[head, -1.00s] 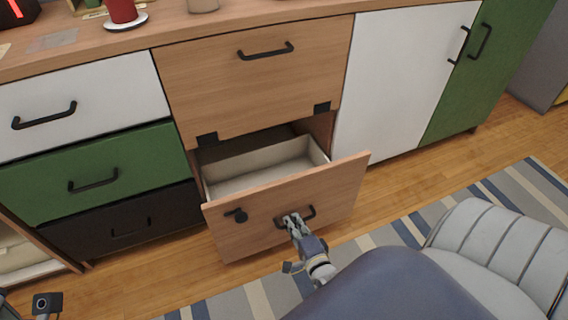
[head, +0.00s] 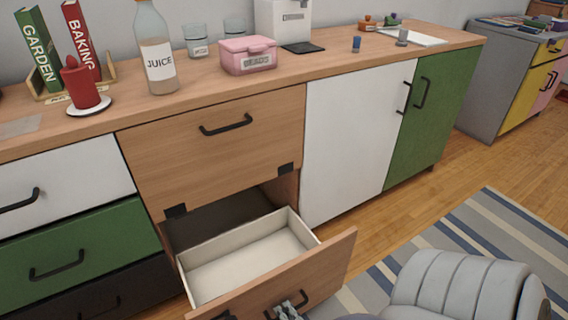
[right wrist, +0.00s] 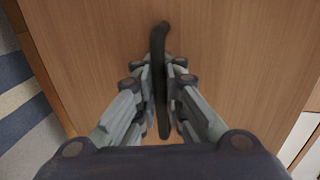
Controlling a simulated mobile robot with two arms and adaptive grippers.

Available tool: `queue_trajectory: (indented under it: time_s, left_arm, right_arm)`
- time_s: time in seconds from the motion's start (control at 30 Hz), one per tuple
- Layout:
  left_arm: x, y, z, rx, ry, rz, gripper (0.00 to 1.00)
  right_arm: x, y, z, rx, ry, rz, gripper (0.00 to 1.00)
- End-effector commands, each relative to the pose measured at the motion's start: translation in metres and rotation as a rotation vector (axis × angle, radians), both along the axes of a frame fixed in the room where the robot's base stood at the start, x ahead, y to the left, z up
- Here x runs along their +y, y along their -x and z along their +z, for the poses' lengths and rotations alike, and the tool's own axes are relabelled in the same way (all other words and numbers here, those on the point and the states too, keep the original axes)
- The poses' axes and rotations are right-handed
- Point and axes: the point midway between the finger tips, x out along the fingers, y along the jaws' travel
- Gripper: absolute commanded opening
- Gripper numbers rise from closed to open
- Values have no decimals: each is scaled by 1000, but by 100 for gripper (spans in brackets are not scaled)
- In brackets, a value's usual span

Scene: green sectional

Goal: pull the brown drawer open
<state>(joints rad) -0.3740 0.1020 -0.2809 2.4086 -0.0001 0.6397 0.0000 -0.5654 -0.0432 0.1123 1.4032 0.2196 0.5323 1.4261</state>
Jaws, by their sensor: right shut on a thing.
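The brown wood-fronted drawer (head: 335,264) stands pulled well out of the cabinet below a wooden panel. Its pale inside (head: 245,262) shows and is empty. My right gripper (head: 290,310) is at the drawer's front, at the bottom edge of the head view, partly cut off. In the right wrist view my right gripper (right wrist: 160,75) is shut on the drawer's black bar handle (right wrist: 159,37), with fingers on both sides of the bar. The wood front fills the background there. My left gripper is not in view.
Green (head: 75,262) and white drawers (head: 70,190) are to the left, shut. A juice bottle (head: 158,60) and a pink box (head: 248,54) stand on the top.

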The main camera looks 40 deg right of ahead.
Motion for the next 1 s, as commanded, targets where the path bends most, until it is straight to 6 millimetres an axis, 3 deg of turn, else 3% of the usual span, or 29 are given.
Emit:
queue_trajectory:
  time_s: [0.17,0.2,0.23,0.6,0.77,1.0]
  left_arm:
    - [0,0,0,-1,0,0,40]
    - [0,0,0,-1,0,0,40]
    - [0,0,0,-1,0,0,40]
    - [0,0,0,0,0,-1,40]
    - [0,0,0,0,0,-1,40]
    - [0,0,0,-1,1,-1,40]
  right_arm:
    - [0,-1,2,-6,2,1,0]
    - [0,-1,2,-6,2,1,14]
    - [0,-1,2,-6,2,0,17]
    - [1,3,1,-1,0,0,17]
    - [5,22,4,2,0,0,17]
    - [17,70,14,3,0,1,17]
